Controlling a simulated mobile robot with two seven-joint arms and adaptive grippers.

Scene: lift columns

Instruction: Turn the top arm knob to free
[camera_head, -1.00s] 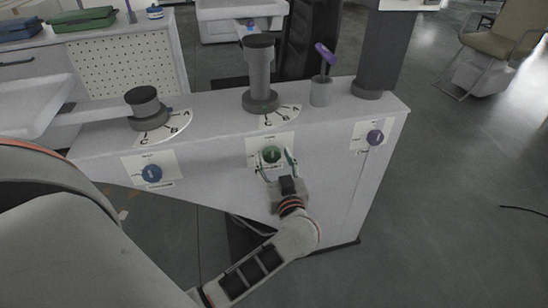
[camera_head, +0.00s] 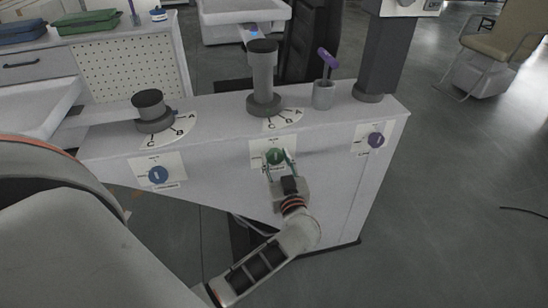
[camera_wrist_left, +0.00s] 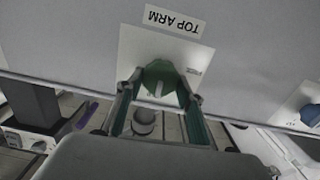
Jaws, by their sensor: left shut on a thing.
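The green round knob (camera_head: 275,157) is on a white label plate on the front face of the grey column housing (camera_head: 225,180). In the left wrist view the knob (camera_wrist_left: 160,80) shows with a pale pointer line, and the sign beside it reads TOP ARM, upside down. My left gripper (camera_head: 279,160) reaches up to the knob from below. In the left wrist view its two green-padded fingers (camera_wrist_left: 160,92) are shut on the knob, one at each side. The label markings are partly hidden and too small to read. My right gripper is not in view.
A blue knob (camera_head: 158,175) is to the left on the same face and a purple knob (camera_head: 376,140) to the right. Dark columns, including one (camera_head: 263,75) with a lettered dial, and a purple-handled lever (camera_head: 325,75) stand on top.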

